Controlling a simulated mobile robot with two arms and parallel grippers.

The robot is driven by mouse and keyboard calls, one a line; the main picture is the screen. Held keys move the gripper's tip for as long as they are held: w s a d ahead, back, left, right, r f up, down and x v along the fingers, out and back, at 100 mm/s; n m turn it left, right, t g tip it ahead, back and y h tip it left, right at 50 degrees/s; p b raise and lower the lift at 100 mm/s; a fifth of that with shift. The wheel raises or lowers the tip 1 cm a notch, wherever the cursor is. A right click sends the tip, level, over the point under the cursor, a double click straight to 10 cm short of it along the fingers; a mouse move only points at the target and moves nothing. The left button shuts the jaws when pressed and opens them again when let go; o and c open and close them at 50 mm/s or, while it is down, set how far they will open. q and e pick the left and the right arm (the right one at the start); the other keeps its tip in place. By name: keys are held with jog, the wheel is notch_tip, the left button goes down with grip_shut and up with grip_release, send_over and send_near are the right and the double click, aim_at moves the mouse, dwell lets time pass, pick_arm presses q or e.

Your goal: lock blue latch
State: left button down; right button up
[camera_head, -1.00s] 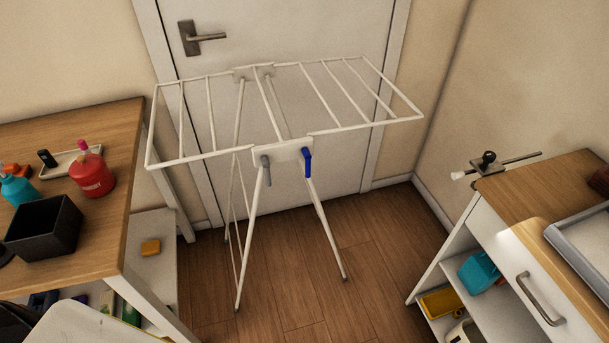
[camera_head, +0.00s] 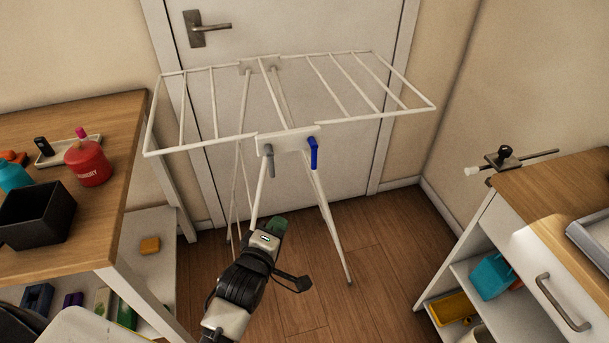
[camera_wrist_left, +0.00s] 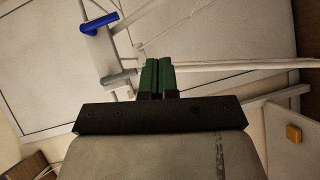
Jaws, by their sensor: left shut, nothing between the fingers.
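The blue latch (camera_head: 314,152) is on the right of the white hub plate at the front of the drying rack (camera_head: 290,140). It hangs nearly upright, its long part pointing down. A grey latch (camera_head: 269,158) hangs on the left of the same plate. In the left wrist view the blue latch (camera_wrist_left: 98,23) is at the upper left and the grey latch (camera_wrist_left: 120,77) is nearer the fingers. My left gripper (camera_head: 276,228), with green fingers, is below the plate and apart from both latches. Its fingers (camera_wrist_left: 158,75) are together and empty. My right gripper is not in view.
A wooden table (camera_head: 80,110) with a black box (camera_head: 40,215) and a red bottle (camera_head: 88,162) stands at left. A wooden-topped cabinet (camera_head: 545,185) with a clamp (camera_head: 505,158) stands at right. A door (camera_head: 300,30) is behind the rack. The floor right of the rack is clear.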

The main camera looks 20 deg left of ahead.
pick_arm(q)
notch_tip(320, 180, up, 6)
jog(key=n+t, duration=0.1)
jog(key=n, duration=0.1)
jog(key=shift+s+a+r+t, duration=0.25)
jog(key=shift+a+t, duration=0.05)
jog(key=shift+a, duration=0.15)
jog(key=w+d, duration=0.2)
jog(key=w, duration=1.1)
jog(key=shift+d, duration=0.4)
jog(key=shift+s+f, duration=0.1)
